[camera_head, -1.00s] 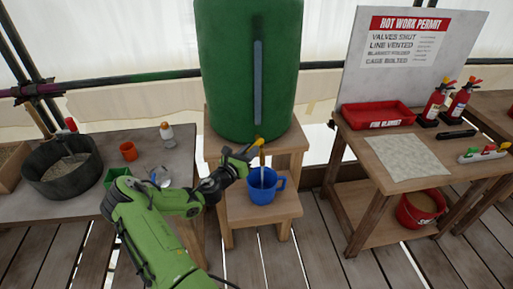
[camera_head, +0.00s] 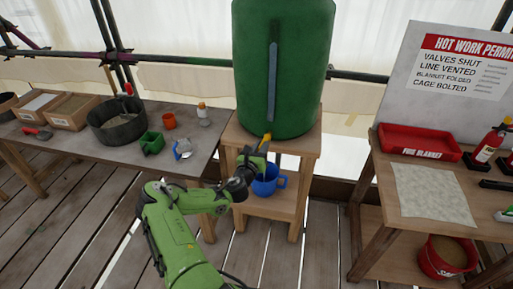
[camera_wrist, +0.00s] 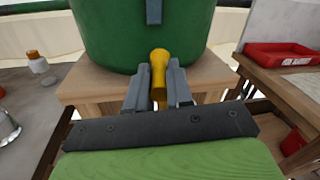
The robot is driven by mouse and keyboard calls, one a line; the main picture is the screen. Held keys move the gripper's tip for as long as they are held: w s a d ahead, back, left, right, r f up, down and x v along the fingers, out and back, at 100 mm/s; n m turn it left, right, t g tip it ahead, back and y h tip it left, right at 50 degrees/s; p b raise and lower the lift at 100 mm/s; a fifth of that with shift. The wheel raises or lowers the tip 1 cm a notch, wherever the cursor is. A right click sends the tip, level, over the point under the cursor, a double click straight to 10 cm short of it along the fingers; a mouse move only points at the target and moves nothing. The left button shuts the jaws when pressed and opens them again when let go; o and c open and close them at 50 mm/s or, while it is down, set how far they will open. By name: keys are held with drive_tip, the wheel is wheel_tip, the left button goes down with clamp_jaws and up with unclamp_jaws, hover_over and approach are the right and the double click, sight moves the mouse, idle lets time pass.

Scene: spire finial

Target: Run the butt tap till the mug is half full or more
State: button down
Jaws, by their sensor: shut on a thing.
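The green butt (camera_head: 285,70) stands on a wooden stand (camera_head: 300,148). Its yellow tap handle (camera_head: 267,138) sticks out low at the front. My gripper (camera_head: 256,150) is shut on this handle; in the wrist view the yellow handle (camera_wrist: 158,62) stands upright between the two grey fingers. The blue mug (camera_head: 266,186) stands upright on the stand's lower step, below the tap, partly hidden by my gripper. A faint pale streak shows between tap and mug, too small to tell for sure as water. The water level in the mug cannot be made out.
The left bench (camera_head: 90,160) holds a dark round pan (camera_head: 117,125), a green box (camera_head: 152,143), an orange cup (camera_head: 169,121) and a bottle (camera_head: 204,115). The right table holds a red tray (camera_head: 418,143) and a pale cloth (camera_head: 432,195). A red bucket (camera_head: 446,258) stands beneath.

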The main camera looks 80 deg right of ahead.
idle(0.3)
drive_tip(key=c, duration=1)
unclamp_jaws()
drive_tip(key=b+v, duration=0.1)
drive_tip(key=v, duration=1.4)
drive_tip(key=shift+a, duration=0.35)
